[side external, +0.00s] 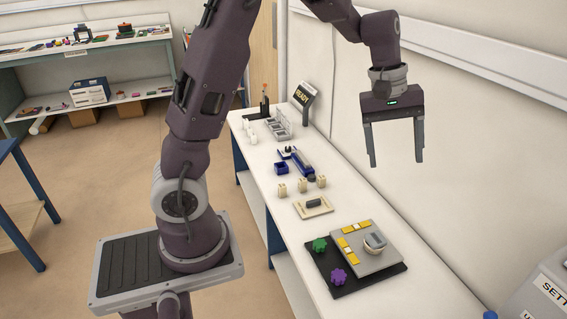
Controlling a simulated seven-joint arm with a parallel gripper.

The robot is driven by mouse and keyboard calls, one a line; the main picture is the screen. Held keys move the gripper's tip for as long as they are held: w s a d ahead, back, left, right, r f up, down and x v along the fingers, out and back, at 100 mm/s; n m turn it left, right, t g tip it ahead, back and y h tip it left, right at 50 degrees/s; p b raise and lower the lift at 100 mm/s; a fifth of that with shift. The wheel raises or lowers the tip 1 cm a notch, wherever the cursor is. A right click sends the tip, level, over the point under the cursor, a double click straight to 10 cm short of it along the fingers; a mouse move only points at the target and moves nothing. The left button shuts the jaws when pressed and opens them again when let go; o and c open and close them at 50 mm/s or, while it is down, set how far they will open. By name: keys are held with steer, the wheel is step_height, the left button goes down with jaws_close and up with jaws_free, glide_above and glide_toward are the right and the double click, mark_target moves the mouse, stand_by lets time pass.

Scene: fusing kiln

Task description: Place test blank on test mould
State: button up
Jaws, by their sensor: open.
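My gripper (396,162) is open and empty, with its fingers pointing down, high above the bench near the wall. No label marks the test blank or the test mould, so I cannot tell for sure which things they are. A round pale piece with a grey top (375,241) sits on the right part of a grey plate (377,264) with yellow strips. A cream board (325,209) with a dark block (314,203) lies farther back on the bench. My gripper is apart from all of these.
The white bench (357,203) runs along the wall. A black mat (327,284) under the plate carries a green piece (320,244) and a purple piece (338,277). Several small cream blocks (301,186), blue items (302,163), a rack (278,125) and a READY sign (303,94) stand farther back.

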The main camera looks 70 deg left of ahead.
steer(key=s+d+r+m+t, duration=0.1)
steer(key=s+d+r+m, duration=0.2)
steer(key=s, duration=0.4)
steer(key=s+d+r+m, duration=0.1)
steer(key=s+r+m, duration=0.2)
steer(key=s+r, duration=0.25)
steer(key=s+f+m+t+y, duration=0.2)
steer(key=s+m, duration=0.3)
steer(key=s, duration=0.9)
steer(key=shift+m, duration=0.3)
steer(key=shift+d+f, duration=0.1)
